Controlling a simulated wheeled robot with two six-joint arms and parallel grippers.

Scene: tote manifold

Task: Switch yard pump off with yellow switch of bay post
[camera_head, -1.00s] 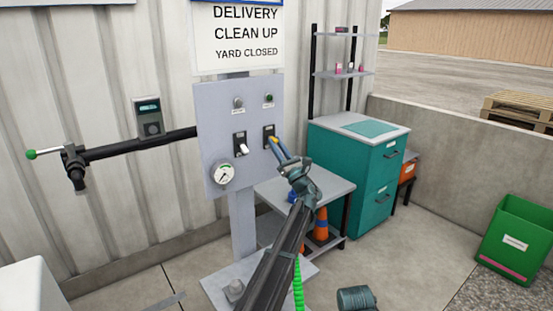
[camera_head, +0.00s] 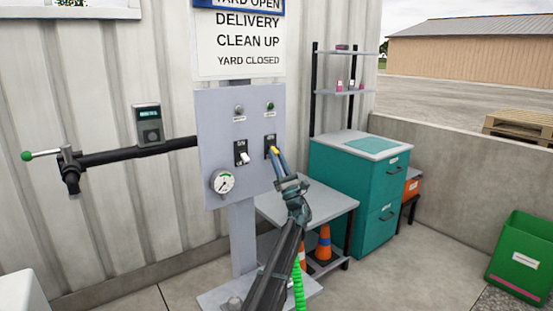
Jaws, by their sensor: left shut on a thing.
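The grey bay post panel (camera_head: 211,120) stands upright in front of the wall. The yellow switch (camera_head: 276,152) is on its right side, on a dark plate. My left gripper (camera_head: 279,160) is shut on the yellow switch, reaching it from below right; its fingers partly hide the lever. The lever's exact setting is hard to tell. A second switch with a white lever (camera_head: 245,157) is to its left. Above them are a grey lamp (camera_head: 239,109) and a green lamp (camera_head: 270,106); their labels are too small to read. My right gripper is not in view.
A round gauge (camera_head: 222,182) is low on the panel. A dark bar with a green-tipped handle (camera_head: 28,156) runs left. A grey side table (camera_head: 325,203), orange cones (camera_head: 324,243) and a teal cabinet (camera_head: 340,180) stand to the right. A green bin (camera_head: 522,255) is far right.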

